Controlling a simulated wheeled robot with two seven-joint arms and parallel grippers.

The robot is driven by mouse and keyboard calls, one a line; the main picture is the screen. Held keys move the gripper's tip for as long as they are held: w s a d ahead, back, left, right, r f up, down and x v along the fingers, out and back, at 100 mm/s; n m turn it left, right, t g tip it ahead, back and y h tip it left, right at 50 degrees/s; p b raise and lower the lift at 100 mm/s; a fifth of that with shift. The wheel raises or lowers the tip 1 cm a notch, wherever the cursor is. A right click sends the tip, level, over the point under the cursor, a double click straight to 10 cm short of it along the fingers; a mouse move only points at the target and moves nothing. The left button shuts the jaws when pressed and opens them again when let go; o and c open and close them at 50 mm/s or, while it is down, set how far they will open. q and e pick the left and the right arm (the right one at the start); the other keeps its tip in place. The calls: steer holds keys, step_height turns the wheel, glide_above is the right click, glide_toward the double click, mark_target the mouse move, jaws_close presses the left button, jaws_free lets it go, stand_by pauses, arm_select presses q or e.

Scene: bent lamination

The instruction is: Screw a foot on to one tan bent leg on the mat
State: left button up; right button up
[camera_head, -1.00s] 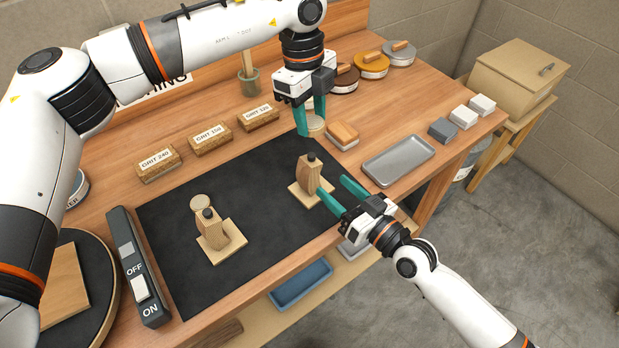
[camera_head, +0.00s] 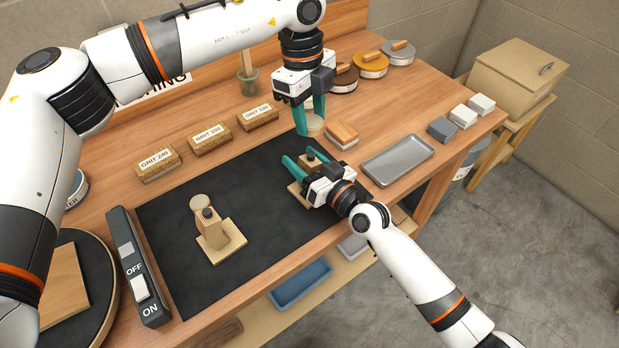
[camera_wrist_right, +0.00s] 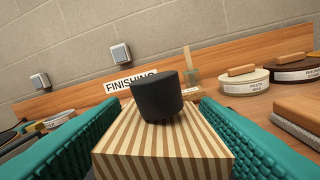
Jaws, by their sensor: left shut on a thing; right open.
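The left leg (camera_head: 212,234) is clear of both grippers. At the right leg, my right gripper (camera_head: 299,156) is open, with teal fingers on either side; its body hides much of that leg. In the right wrist view, the black foot (camera_wrist_right: 158,98) sits on the leg's striped end (camera_wrist_right: 160,152), between the fingers. I cannot tell how far it is screwed on. My left gripper (camera_head: 310,131) is shut on a pale round thing (camera_head: 315,123) at the mat's back edge.
Several grit blocks (camera_head: 210,138) line the back left. A grey tray (camera_head: 398,160) and a wood-topped block (camera_head: 342,134) stand to the right. Lidded tins (camera_head: 371,65) are at the back. A switch box (camera_head: 139,268) is at the left. The mat's middle is free.

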jaws_close()
arm_select(q)
glide_above(311, 155)
steer(key=shift+w+a+f, duration=0.1)
steer(key=shift+w+f, duration=0.05)
steer(key=shift+f, duration=2.35)
steer(key=shift+f, duration=0.9)
steer(key=shift+f, duration=0.55)
